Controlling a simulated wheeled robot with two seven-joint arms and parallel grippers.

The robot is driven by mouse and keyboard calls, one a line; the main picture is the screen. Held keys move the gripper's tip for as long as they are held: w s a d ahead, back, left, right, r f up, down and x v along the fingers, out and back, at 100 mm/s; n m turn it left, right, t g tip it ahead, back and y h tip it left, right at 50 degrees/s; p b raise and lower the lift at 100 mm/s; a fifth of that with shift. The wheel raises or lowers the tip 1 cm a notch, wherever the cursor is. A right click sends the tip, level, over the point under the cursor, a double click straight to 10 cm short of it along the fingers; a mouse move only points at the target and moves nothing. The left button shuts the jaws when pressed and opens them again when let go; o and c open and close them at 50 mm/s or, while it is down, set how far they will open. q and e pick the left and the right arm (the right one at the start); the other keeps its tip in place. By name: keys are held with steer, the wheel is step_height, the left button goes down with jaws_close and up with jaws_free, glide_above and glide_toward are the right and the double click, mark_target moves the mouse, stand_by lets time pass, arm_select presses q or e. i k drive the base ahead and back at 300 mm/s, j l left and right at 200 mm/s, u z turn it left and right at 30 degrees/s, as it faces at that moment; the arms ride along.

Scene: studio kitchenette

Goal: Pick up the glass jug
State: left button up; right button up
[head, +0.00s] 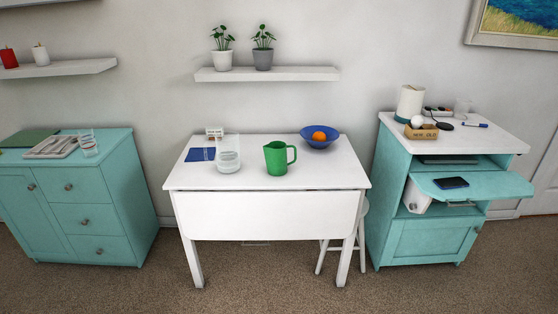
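A clear glass jug (228,158) stands upright on the white table (325,175), left of the middle. It is see-through, with a whitish lower part, and no handle can be made out. An opaque green jug (276,160) with a handle on its right side stands just to the right of it, a small gap apart. Neither of my grippers is in view.
A blue book (200,154) and a small card (214,133) lie left of the glass jug. A blue bowl (320,142) with an orange is at the back right. A stool (361,225) stands under the table's right side. Teal cabinets (118,185) flank the table; the table's front is clear.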

mark_target(228, 143)
steer(key=i+l, duration=0.1)
steer(key=i, duration=0.3)
steer(key=i+l, duration=0.15)
steer(key=i, duration=0.3)
steer(key=u, duration=0.05)
